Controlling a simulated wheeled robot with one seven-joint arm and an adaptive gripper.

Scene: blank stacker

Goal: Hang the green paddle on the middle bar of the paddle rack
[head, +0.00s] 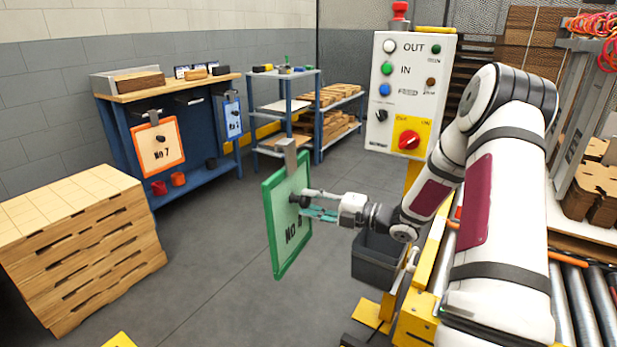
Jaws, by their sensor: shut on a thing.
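The green paddle (283,214) has a green frame, a pale face marked "NO" with a partly hidden number, and a grey hook plate (290,156) at its top. My gripper (305,203) is shut on a dark knob on the paddle's face and holds it upright in the air. The paddle rack (131,98) is a blue bench with a wooden top, back left, apart from the paddle. An orange paddle marked "NO 7" (160,146) hangs at its left and a blue paddle (232,117) at its right. The middle bar (189,99) between them looks empty.
A stack of wooden boards (75,240) stands at the left. A blue shelf unit (285,105) with boards stands behind the green paddle. A control panel (407,95) and a grey bin (378,262) are near my arm. The floor between paddle and rack is clear.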

